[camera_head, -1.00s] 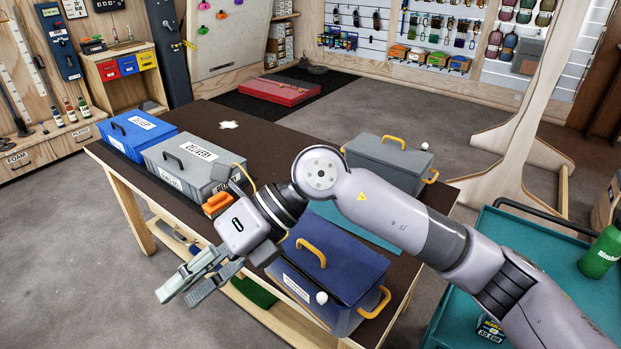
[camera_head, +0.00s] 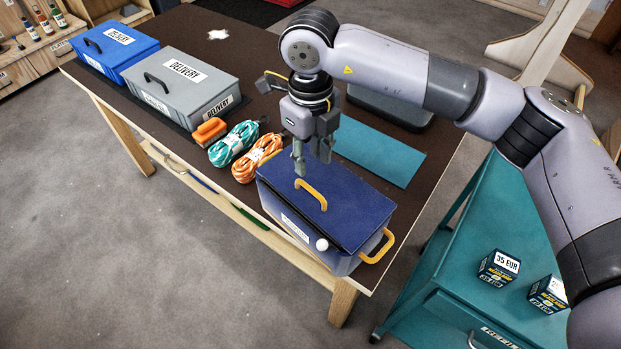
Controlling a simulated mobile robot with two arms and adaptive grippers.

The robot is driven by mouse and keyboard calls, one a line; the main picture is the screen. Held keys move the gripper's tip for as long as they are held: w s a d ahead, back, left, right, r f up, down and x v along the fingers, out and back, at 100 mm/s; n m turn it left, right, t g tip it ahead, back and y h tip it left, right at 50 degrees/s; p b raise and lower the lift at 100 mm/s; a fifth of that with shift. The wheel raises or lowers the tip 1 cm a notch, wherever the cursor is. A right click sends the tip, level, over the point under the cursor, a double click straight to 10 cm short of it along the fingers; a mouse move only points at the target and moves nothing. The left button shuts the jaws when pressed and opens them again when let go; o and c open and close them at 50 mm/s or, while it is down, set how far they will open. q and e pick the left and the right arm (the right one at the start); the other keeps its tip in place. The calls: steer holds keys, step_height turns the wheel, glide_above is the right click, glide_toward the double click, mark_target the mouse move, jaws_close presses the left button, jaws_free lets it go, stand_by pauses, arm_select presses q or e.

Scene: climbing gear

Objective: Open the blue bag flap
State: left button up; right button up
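The blue bag (camera_head: 300,238) is a dark navy box-shaped case at the table's front edge. Its flap (camera_head: 345,200) lies flat and closed, with a yellow handle (camera_head: 313,194) standing on it. A second yellow handle (camera_head: 380,247) is on its right side, and a white round knob (camera_head: 322,244) is on the front. My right gripper (camera_head: 312,168) points down over the flap's far left part, just behind the top handle. Its fingers are apart with nothing between them. Whether the fingertips touch the flap is unclear. My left gripper is not in view.
Grey (camera_head: 190,90) and blue (camera_head: 115,52) delivery boxes stand farther left. A teal mat (camera_head: 385,150) lies behind. A teal cart (camera_head: 480,240) stands at right.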

mark_target(310, 188)
step_height(310, 188, down, 7)
steer(key=shift+r+p, duration=0.1)
steer(key=shift+p, duration=0.85)
step_height(310, 188, down, 3)
steer(key=shift+f+p, duration=0.2)
steer(key=shift+p, duration=0.2)
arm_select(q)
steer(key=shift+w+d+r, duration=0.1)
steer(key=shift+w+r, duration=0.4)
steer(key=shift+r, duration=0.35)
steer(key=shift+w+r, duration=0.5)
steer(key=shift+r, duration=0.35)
arm_select(e)
steer(key=shift+f, duration=0.45)
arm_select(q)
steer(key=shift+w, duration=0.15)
arm_select(e)
jaws_close()
